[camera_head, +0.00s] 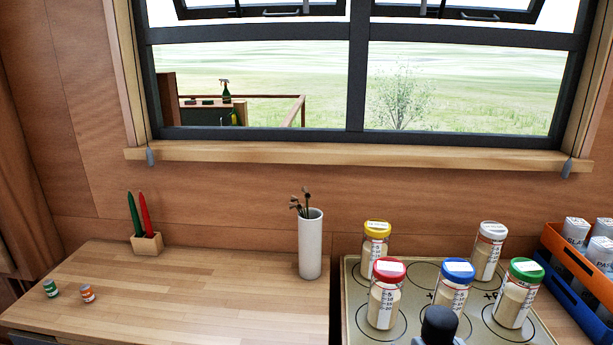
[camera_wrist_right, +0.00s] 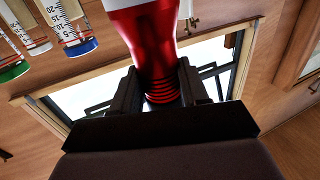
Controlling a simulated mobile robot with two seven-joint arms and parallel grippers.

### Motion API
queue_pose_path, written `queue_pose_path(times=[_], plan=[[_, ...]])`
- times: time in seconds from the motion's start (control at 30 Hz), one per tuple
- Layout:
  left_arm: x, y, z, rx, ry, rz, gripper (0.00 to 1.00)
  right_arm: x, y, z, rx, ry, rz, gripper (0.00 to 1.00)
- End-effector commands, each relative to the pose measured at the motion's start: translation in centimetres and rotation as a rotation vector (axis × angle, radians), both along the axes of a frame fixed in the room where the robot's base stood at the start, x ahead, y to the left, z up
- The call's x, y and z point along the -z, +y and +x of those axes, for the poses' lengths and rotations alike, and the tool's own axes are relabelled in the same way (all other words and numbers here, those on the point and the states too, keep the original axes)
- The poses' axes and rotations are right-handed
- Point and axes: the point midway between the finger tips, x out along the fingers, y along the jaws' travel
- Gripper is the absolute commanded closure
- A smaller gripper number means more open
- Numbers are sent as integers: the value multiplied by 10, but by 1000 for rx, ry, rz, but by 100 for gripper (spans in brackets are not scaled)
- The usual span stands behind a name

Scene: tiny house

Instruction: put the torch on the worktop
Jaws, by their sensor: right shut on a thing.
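A shiny red torch (camera_wrist_right: 152,45) with a ribbed black-and-red end and a white band stands between the two black fingers of my right gripper (camera_wrist_right: 160,88) in the right wrist view. The fingers are shut on its ribbed end; its other end runs out of the top of that picture. In the head view only a dark rounded part of my right gripper (camera_head: 438,325) shows at the bottom edge, in front of the jars, and I cannot make out the torch there. The wooden worktop (camera_head: 215,290) lies to the left, with much bare surface. My left gripper is out of view.
A tray (camera_head: 353,290) with several coloured-lid jars stands right of the worktop, close to my right gripper. A white vase (camera_head: 311,245) stands at the worktop's back right, a candle holder (camera_head: 147,244) at its back left.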

Motion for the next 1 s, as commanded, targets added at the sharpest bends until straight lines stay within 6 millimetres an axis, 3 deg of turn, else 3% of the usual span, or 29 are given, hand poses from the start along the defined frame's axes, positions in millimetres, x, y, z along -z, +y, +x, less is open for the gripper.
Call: queue_pose_path(times=[0.47,1.0], plan=[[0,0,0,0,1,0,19,8,-40,-20,202,-2,0,90],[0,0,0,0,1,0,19,3,-16,-17,260,-5,5,90]])
